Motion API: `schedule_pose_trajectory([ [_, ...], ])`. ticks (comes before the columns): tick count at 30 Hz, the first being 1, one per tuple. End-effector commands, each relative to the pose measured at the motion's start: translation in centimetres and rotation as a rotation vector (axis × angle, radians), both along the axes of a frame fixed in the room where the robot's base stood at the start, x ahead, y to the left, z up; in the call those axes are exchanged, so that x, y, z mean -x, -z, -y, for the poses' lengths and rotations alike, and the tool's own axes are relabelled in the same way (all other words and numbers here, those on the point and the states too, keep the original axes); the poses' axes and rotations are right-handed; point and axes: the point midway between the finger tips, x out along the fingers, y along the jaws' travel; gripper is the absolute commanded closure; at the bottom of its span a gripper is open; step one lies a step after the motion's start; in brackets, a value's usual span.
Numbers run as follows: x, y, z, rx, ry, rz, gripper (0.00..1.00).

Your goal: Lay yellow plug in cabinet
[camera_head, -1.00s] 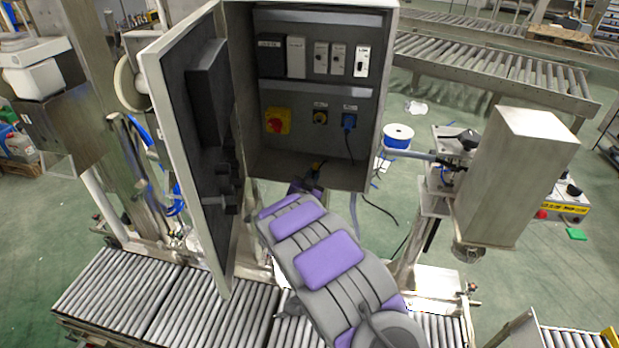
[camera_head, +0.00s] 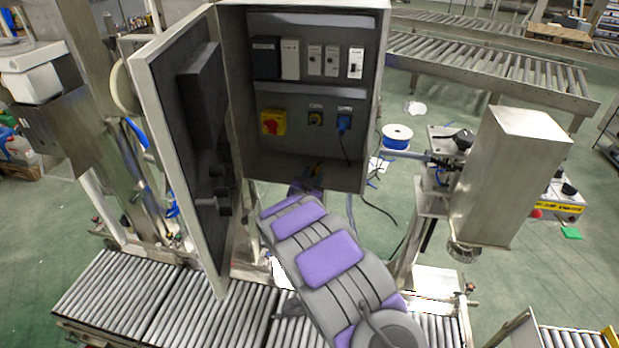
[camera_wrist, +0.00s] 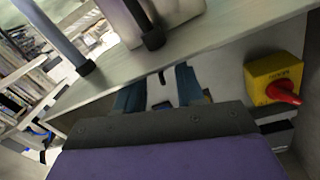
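The grey cabinet (camera_head: 378,90) stands open in the head view, its door (camera_head: 140,95) swung to the left. My gripper (camera_head: 314,180) is at the cabinet's lower front edge, small and partly hidden by my wrist. In the wrist view its two blue fingers (camera_wrist: 158,88) stand apart, with pale surface showing between them. Most of the plug is hidden.
A red rotary switch on a yellow box (camera_head: 272,122) and a blue plug with a black cable (camera_head: 344,123) are on the cabinet's back panel. The switch is close on the right in the wrist view (camera_wrist: 275,80). A roller conveyor (camera_head: 130,295) runs below.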

Motion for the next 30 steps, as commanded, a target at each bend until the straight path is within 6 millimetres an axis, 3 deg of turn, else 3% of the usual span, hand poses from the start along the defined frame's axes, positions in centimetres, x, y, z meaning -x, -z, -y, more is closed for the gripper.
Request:
schedule_pose_trajectory([
  [20, 0.5, 0.7, -0.6, 0.004, -0.001, -0.013, 0.57],
  [25, 2.5, 0.5, -1.2, 0.006, -0.001, -0.012, 0.57],
  [30, 5.7, 0.4, -2.1, 0.007, -0.003, -0.015, 0.57],
])
